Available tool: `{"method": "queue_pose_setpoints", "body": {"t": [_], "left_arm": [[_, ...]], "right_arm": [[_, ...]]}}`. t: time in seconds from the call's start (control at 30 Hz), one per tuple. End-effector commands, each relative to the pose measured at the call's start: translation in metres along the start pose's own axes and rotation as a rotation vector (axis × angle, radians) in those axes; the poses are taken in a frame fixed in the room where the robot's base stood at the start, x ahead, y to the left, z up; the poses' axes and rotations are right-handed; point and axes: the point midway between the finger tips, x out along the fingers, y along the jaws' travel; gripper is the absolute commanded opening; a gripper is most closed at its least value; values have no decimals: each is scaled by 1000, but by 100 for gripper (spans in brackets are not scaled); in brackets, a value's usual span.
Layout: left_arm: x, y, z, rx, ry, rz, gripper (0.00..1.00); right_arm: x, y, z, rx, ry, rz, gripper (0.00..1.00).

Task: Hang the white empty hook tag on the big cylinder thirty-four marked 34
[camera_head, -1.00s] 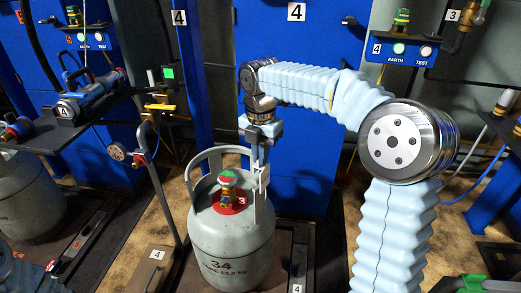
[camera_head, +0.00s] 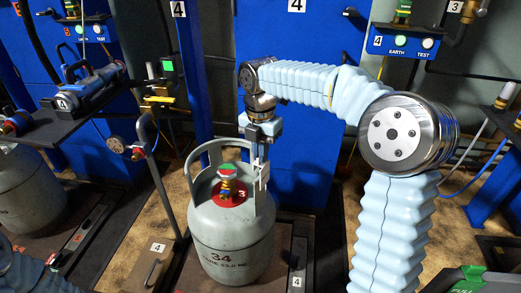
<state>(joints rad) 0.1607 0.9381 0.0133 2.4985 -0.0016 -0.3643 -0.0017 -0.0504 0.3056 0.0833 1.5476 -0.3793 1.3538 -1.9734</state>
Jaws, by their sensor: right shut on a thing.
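The big grey cylinder (camera_head: 232,235) marked 34 stands upright at the middle bottom, with a red disc and a brass valve (camera_head: 227,178) with a green and red top inside its collar handle (camera_head: 196,161). My right gripper (camera_head: 261,155) points down at the right side of the collar. It is shut on the white hook tag (camera_head: 264,178), which hangs upright by the collar's right upright. I cannot tell whether the tag's hook touches the collar. My left gripper is not in view.
Another grey cylinder (camera_head: 25,192) stands at the left. A dark shelf (camera_head: 85,112) carries a blue device (camera_head: 88,90) marked 4. Blue cabinets (camera_head: 290,150) stand behind.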

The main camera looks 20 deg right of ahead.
Motion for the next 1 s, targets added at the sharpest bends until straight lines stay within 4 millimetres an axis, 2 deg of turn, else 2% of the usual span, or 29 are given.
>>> {"method": "queue_pose_setpoints", "body": {"t": [1.0], "left_arm": [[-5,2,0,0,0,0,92]], "right_arm": [[0,0,0,0,0,-1,0]]}}
